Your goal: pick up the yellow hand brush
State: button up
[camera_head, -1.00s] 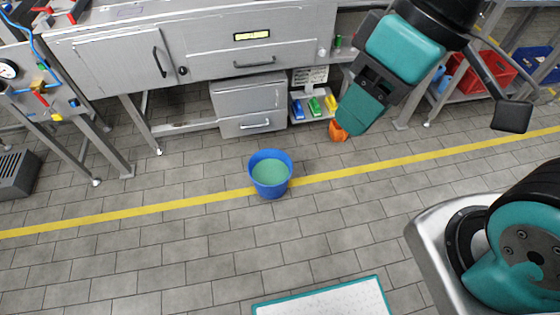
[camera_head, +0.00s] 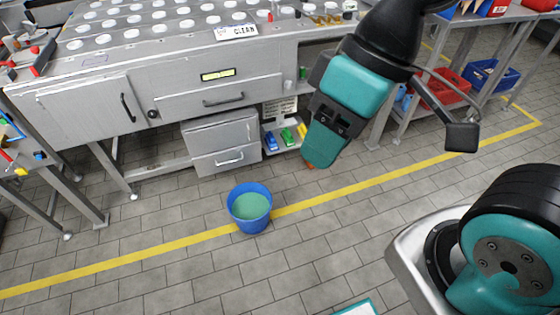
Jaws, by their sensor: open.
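The yellow hand brush (camera_head: 302,130) appears as a small yellow item at the right end of a low shelf under the bench. It lies beside a green one (camera_head: 287,136) and a blue one (camera_head: 270,141). Its right side is close to or partly covered by my gripper in this view. My gripper (camera_head: 321,150) points down in front of the shelf, nearer to the camera, with teal parts at its end. It is open and I see nothing held in it. The gap between its fingers is not clear from this side.
A blue bucket (camera_head: 250,208) with green contents stands on the floor by the yellow line. A grey drawer cabinet (camera_head: 222,145) is left of the shelf. A small orange thing (camera_head: 309,166) shows below my gripper, mostly hidden. Red and blue crates stand at right.

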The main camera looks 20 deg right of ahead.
aim_at(302, 131)
jog(key=z, duration=0.55)
jog(key=k, duration=0.65)
jog(key=z, duration=0.9)
jog(key=i, duration=1.75)
jog(key=u, duration=1.15)
jog(key=i, duration=0.8)
jog(key=u, duration=0.85)
